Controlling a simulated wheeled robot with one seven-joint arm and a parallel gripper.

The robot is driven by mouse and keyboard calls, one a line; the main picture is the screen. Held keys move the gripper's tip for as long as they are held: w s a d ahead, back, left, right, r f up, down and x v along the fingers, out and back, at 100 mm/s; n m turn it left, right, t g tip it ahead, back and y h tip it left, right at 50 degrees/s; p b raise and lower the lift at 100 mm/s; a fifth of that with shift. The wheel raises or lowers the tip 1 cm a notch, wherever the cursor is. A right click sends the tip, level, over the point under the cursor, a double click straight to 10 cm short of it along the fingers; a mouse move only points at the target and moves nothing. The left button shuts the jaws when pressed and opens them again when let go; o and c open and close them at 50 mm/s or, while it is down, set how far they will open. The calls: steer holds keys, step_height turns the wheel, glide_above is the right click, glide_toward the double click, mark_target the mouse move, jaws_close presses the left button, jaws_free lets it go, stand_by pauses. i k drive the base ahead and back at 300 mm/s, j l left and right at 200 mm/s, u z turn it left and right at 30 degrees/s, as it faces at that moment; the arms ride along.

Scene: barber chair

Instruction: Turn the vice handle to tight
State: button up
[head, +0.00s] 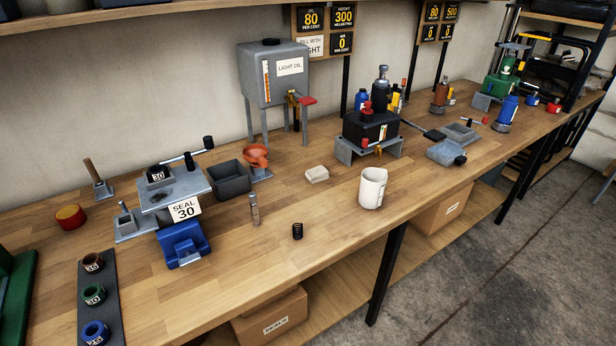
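The blue vice (182,240) is fixed at the front edge of the workbench, left of the middle in the head view. A small pale grey bar (190,261), which looks like the vice handle, shows low on its front. Whether the jaws are closed on something is too small to tell. My gripper is not in view.
Left of the vice, a dark strip (97,285) carries several coloured rings. Behind the vice is a lever with a black knob (207,142). To the right stand a small metal cylinder (254,210), a black spring (297,231) and a white mug (372,188). The bench front between them is clear.

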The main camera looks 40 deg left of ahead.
mark_target(190, 260)
steer(key=i+l+z, duration=0.25)
steer(key=i, duration=0.55)
steer(key=i+j+z, duration=0.1)
steer(key=i+z, duration=0.2)
steer(key=i, duration=0.5)
steer(key=i+u, duration=0.2)
steer(key=u, duration=3.6)
steer(key=i+u, duration=0.1)
steer(key=u, duration=0.25)
steer(key=i+u, duration=0.1)
steer(key=u, duration=0.3)
